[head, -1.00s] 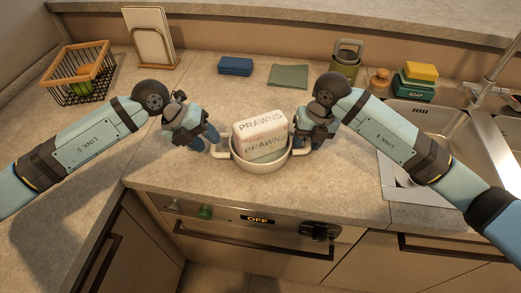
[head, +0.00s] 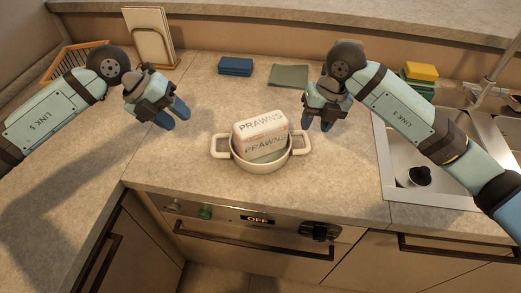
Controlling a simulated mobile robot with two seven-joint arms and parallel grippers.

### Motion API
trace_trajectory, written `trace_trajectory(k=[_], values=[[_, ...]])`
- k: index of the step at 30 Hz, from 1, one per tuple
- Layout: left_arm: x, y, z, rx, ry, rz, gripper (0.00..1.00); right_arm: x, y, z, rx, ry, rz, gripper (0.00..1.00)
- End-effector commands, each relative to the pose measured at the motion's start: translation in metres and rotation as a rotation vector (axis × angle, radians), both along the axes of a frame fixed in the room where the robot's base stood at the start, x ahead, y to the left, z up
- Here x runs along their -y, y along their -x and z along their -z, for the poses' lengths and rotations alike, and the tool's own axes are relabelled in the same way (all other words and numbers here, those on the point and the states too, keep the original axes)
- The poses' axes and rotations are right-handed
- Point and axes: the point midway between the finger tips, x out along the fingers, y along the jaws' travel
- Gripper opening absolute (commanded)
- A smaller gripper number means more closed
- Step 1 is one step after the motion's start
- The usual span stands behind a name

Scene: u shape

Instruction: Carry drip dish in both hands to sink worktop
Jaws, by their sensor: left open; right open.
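The drip dish is a cream two-handled dish (head: 259,164) on the worktop, above the oven front. A pack labelled PRAWNS (head: 260,133) sits in it and stands above its rim. Its left and right handles both show free. My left gripper (head: 170,122) is open and empty, up and to the left of the left handle. My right gripper (head: 321,124) is open and empty, above and to the right of the right handle, apart from it. The sink (head: 405,160) is to the right, partly hidden by my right arm.
The worktop (head: 200,80) around the dish is clear. A blue folded cloth (head: 235,66) and a grey-green cloth (head: 289,75) lie behind it. A yellow sponge (head: 422,73) is near the sink. A board rack (head: 150,50) and wire basket (head: 75,62) stand at back left.

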Motion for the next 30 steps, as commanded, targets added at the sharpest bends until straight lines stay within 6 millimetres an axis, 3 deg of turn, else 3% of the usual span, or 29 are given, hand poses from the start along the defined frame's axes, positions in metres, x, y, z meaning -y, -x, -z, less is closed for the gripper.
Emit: trace_trajectory(k=[3,9,30], values=[[0.000,0.000,0.000,0.000,0.000,0.000,0.42,0.004,0.000,-0.024,0.003,0.000,0.000,0.42],[0.000,0.000,0.000,0.000,0.000,0.000,0.42,0.009,0.000,-0.047,0.001,0.001,0.000,0.42],[0.000,0.000,0.000,0.000,0.000,0.000,0.42,0.010,0.001,-0.051,-0.001,0.000,0.000,0.42]])
